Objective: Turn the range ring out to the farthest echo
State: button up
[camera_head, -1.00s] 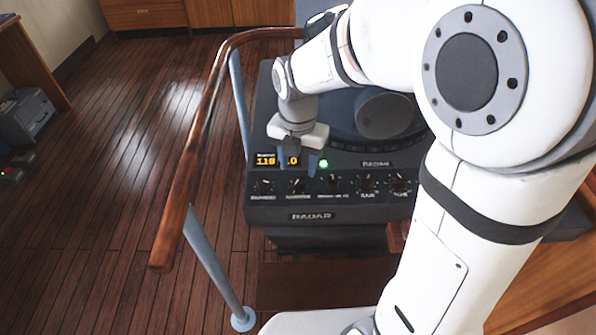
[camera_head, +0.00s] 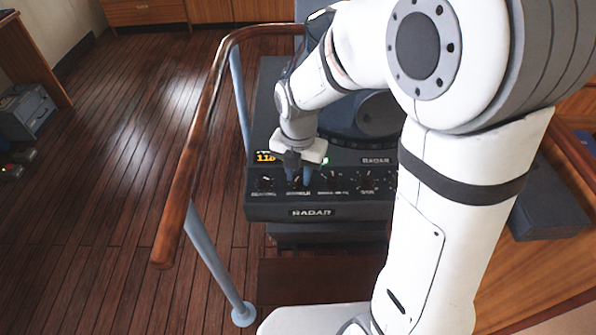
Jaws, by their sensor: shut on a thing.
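The radar console (camera_head: 330,213) is a dark box with a row of small black knobs along its front panel. My gripper (camera_head: 299,179) points down at this panel and is shut on the second knob from the left (camera_head: 297,184), which its fingers partly hide. An orange number display (camera_head: 265,157) is lit above the leftmost knob; its right part is hidden by the gripper. The dark round radar scope (camera_head: 340,125) is mostly covered by my arm, so no ring or echo can be made out.
A wooden handrail (camera_head: 190,165) on blue posts (camera_head: 215,265) runs along the left of the console. The leftmost knob (camera_head: 264,183) and other knobs (camera_head: 366,182) sit close beside my fingers.

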jog(key=c, duration=0.3)
jog(key=shift+c, duration=0.2)
jog(key=shift+m, duration=0.3)
